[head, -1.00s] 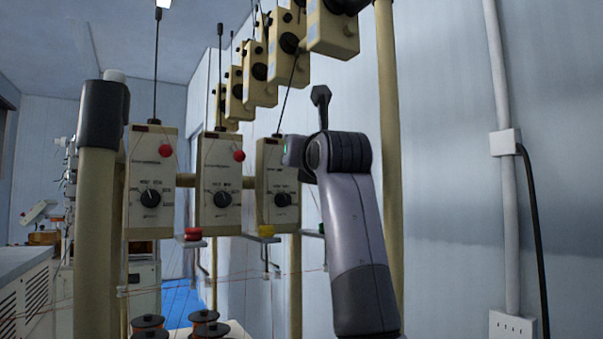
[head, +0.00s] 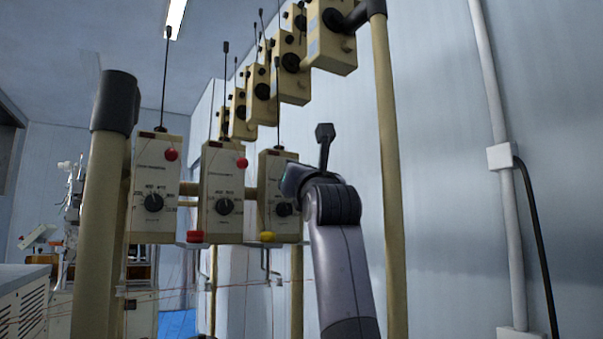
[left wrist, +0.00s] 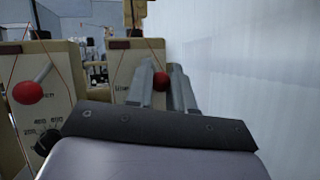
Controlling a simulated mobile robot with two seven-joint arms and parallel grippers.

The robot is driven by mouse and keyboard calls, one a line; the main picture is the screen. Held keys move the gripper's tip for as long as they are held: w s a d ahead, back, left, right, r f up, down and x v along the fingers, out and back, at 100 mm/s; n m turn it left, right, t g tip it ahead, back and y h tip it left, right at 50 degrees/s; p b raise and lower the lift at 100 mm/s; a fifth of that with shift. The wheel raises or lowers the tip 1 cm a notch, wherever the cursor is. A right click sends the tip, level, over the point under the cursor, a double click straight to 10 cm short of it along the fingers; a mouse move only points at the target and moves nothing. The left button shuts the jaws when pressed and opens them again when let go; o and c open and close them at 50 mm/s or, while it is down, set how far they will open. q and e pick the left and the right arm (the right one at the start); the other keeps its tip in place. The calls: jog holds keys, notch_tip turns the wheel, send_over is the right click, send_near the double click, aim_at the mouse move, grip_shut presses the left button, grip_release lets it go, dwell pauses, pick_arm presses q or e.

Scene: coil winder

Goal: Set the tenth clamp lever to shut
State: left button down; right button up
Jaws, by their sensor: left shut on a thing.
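Three cream clamp boxes with dials hang in a row in the head view. The left box (head: 152,215) and middle box (head: 222,180) carry red lever knobs (head: 171,154) (head: 242,163) near their tops. The third box (head: 275,175) is partly covered by my left gripper (head: 292,182), which is at its right side. In the left wrist view, my left gripper (left wrist: 166,85) has its two fingers close on either side of a red lever knob (left wrist: 163,79), shut on it. No label marks the tenth lever. My right gripper is not in view.
A cream post (head: 98,220) stands at the left and another (head: 390,170) right of my arm. More cream boxes (head: 332,45) hang above. The wall is close on the right.

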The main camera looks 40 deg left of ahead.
pick_arm(q)
jog(key=c, duration=1)
grip_release()
jog(key=b+v, duration=0.1)
jog(key=v, duration=0.6)
jog(key=shift+b, duration=0.35)
jog(key=shift+s+d+f, duration=0.1)
